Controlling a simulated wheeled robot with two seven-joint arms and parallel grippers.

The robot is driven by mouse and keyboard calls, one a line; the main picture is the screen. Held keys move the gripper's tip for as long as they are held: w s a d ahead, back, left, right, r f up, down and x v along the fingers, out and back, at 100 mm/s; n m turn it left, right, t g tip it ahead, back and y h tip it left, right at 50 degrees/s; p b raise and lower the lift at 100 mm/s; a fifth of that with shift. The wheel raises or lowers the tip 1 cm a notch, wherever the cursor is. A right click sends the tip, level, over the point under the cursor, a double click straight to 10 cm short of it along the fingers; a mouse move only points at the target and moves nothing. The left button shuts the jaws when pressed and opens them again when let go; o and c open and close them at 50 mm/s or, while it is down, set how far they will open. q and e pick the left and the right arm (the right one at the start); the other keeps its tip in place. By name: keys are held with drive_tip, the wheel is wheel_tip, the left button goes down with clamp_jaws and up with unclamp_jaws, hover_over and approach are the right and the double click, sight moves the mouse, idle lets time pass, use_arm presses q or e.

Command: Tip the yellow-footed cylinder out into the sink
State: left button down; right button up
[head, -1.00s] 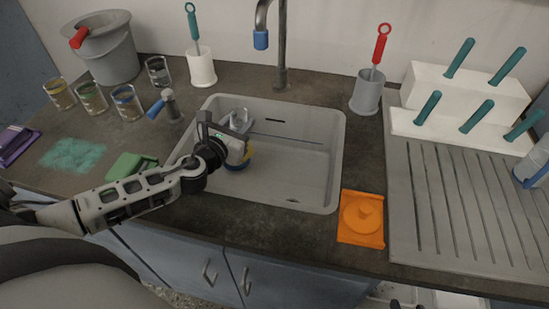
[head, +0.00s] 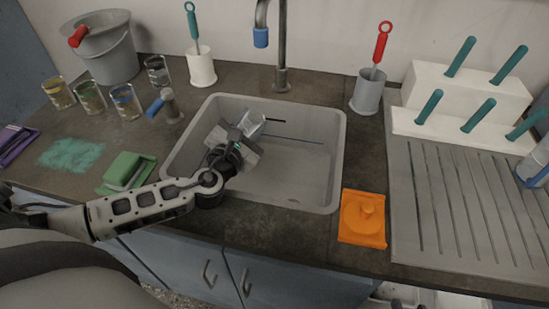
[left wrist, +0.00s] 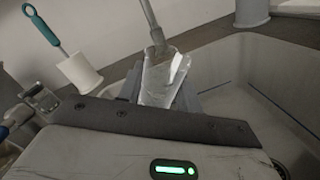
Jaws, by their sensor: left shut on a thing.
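A clear glass cylinder (head: 252,122) is held tilted over the sink (head: 318,180), in its left half. My left gripper (head: 241,132) is shut on it. In the left wrist view the clear glass (left wrist: 160,80) stands between the two grey fingers (left wrist: 162,98). Its yellow foot does not show in either current view, and the gripper covers part of the cylinder. I cannot tell whether anything is inside it. My right gripper is not in view.
The tap (head: 281,50) stands behind the sink. An orange piece (head: 362,218) lies right of the sink, beside the drainer (head: 470,205). The sink's right half is clear.

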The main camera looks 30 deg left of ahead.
sight(257, 126)
use_arm(q)
drive_tip(key=shift+d+r+m, duration=0.15)
drive_tip(key=shift+d+m, duration=0.1)
drive_tip(key=shift+m, duration=0.05)
drive_tip(key=shift+d+r+m+t+b, duration=0.1)
drive_tip(key=shift+r+m+t+b, duration=0.15)
drive_tip(key=shift+m, duration=0.35)
drive_tip(key=shift+r+m+t+b, duration=0.15)
drive_tip(key=shift+m+t+b, duration=0.1)
drive_tip(key=shift+m, duration=0.35)
drive_tip(key=shift+r+m, duration=0.15)
drive_tip(key=shift+m, duration=0.25)
use_arm(e)
drive_tip(key=shift+a+f, duration=0.1)
drive_tip(key=shift+f, duration=0.1)
use_arm(q)
drive_tip(key=shift+r+m+t+b, duration=0.25)
drive_tip(key=shift+m+t+b, duration=0.15)
drive_tip(key=shift+m, duration=0.4)
use_arm(e)
drive_tip(key=shift+f, duration=0.2)
use_arm(q)
drive_tip(key=shift+r+m+h+b, duration=0.35)
drive_tip(key=shift+m+h, duration=0.25)
drive_tip(key=shift+m, duration=0.6)
use_arm(e)
drive_tip(key=shift+a+f, duration=0.1)
drive_tip(key=shift+f, duration=0.05)
